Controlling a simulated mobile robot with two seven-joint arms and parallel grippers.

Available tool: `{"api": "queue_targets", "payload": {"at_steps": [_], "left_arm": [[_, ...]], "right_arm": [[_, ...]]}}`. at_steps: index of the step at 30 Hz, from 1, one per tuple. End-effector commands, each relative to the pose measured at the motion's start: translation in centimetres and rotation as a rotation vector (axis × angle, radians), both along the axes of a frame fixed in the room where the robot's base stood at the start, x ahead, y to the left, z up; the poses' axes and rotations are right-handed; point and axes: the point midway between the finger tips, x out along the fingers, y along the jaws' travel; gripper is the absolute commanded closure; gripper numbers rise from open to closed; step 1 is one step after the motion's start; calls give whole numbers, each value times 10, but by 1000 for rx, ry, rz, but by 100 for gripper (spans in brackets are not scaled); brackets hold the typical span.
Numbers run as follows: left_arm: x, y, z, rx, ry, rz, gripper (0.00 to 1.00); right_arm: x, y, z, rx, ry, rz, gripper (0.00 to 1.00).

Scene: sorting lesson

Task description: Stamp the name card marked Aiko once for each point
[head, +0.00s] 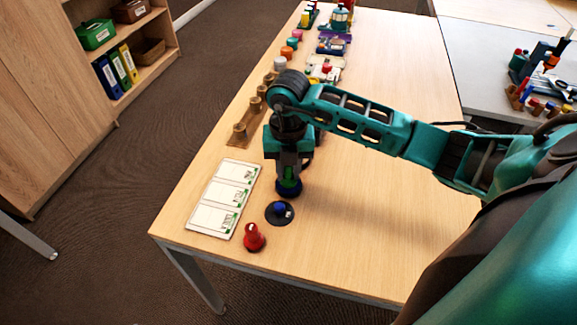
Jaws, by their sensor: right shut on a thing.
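A white sheet with three name cards (224,198) in a column lies near the left edge of the table. Each card has small green marks and a dark name at its right side, too small to read, so I cannot tell which says Aiko. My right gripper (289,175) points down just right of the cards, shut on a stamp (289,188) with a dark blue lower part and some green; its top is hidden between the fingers. Just below it in the picture is a round dark pad (280,214) with a blue piece on it. My left gripper is not in view.
A red stamp-like piece (254,238) stands near the table's front edge. A wooden rack (245,128) with round pegs stands behind the cards. Coloured pots and trays line the table's far part. The table (360,220) is clear to the right, under my arm.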

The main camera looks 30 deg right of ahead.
Motion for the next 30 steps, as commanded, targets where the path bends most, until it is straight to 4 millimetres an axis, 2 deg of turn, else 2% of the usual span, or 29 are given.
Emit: {"api": "queue_targets", "payload": {"at_steps": [30], "left_arm": [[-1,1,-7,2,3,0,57]], "right_arm": [[0,0,-9,-1,1,0,94]]}}
